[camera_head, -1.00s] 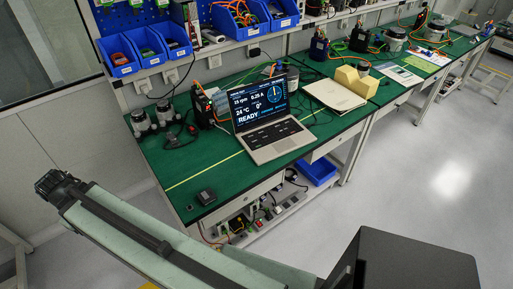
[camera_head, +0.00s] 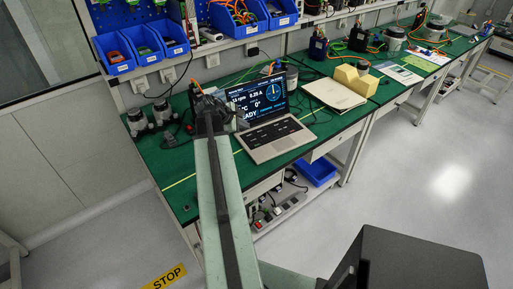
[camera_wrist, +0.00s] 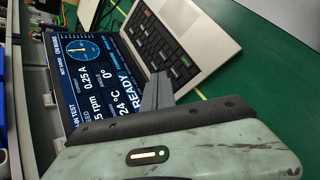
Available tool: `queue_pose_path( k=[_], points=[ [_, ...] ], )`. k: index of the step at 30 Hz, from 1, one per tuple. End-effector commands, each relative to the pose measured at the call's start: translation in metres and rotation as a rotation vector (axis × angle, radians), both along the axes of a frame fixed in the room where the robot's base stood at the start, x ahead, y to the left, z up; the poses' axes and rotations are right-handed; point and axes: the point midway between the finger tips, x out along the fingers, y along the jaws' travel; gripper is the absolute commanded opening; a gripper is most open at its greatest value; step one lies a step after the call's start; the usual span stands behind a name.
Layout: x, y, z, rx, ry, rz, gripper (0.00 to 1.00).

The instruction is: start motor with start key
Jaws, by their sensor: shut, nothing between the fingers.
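The open laptop (camera_head: 271,137) stands on the green bench; its screen shows READY, an rpm value and 0.25 A. In the wrist view the laptop's keyboard (camera_wrist: 160,42) shows at an angle beside the screen (camera_wrist: 92,77). My gripper (camera_head: 208,106) is in front of the left part of the screen, left of the keyboard. In the wrist view my gripper (camera_wrist: 158,91) is shut and empty, its tip overlapping the laptop's edge. Contact with the laptop cannot be told.
Two grey motors (camera_head: 150,117) stand at the bench's left end. A folder (camera_head: 333,94) and a yellow block (camera_head: 355,80) lie right of the laptop. Blue bins (camera_head: 142,47) hang above the bench. Bare green bench top (camera_head: 172,169) lies front left.

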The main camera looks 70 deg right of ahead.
Motion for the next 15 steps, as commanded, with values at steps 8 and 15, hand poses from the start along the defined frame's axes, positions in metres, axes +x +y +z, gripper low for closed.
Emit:
queue_pose_path(
  k=[8, 15],
  points=[
    [-0.04, -0.025, 0.005, -0.016, 0.072, 0.006, 0.0],
    [-0.039, -0.024, 0.005, -0.015, 0.07, 0.007, 0.0]
  ],
)
